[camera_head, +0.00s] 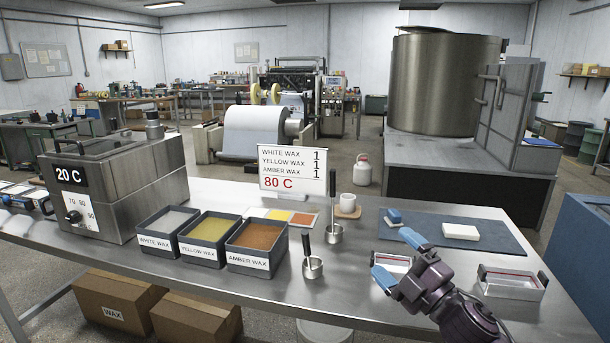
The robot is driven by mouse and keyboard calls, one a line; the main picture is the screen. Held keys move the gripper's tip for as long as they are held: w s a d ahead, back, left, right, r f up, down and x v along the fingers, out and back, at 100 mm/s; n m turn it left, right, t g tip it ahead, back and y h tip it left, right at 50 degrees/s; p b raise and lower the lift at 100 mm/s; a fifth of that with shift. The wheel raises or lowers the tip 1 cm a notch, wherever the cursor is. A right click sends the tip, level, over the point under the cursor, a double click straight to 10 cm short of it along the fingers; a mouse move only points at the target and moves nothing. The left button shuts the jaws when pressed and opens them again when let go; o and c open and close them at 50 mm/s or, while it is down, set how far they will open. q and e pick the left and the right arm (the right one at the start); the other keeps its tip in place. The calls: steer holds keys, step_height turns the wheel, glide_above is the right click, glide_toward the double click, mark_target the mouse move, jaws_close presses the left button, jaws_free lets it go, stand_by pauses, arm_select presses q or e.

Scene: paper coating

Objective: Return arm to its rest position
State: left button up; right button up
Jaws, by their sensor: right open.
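My right gripper (398,258) reaches in from the lower right over the steel table (350,296). Its two blue-tipped fingers are spread apart. A shallow metal tray (392,263) shows between and behind the fingers. I cannot tell whether they touch it, but they are not closed on it. A second metal tray (513,284) sits to the right of the gripper, on the table. My left gripper is not in view.
Three wax bins (209,237) and a heater marked 20 C (112,185) stand at left. Metal ladles (313,266) stand mid-table. A sign (292,165), a cup (347,202) and a blue mat (497,239) with a white block (460,231) lie behind. The front centre is clear.

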steer(key=s+d+f+m+g+h, duration=0.1)
steer(key=s+d+f+m+h, duration=0.2)
steer(key=s+f+m+h, duration=0.45)
steer(key=s+d+f+m+g+h, duration=0.15)
steer(key=s+d+f+m, duration=0.3)
steer(key=f+m, duration=0.55)
steer(key=s+d+f+m+g+h+p, duration=0.1)
steer(key=s+f+g, duration=0.1)
steer(key=s+f, duration=0.5)
steer(key=s+d+f+m+g+h, duration=0.1)
steer(key=s+d+f+g+h, duration=0.1)
steer(key=s+f, duration=0.5)
steer(key=s, duration=0.6)
steer(key=shift+s+m+p, duration=0.3)
steer(key=shift+m+p, duration=0.05)
steer(key=shift+p, duration=0.05)
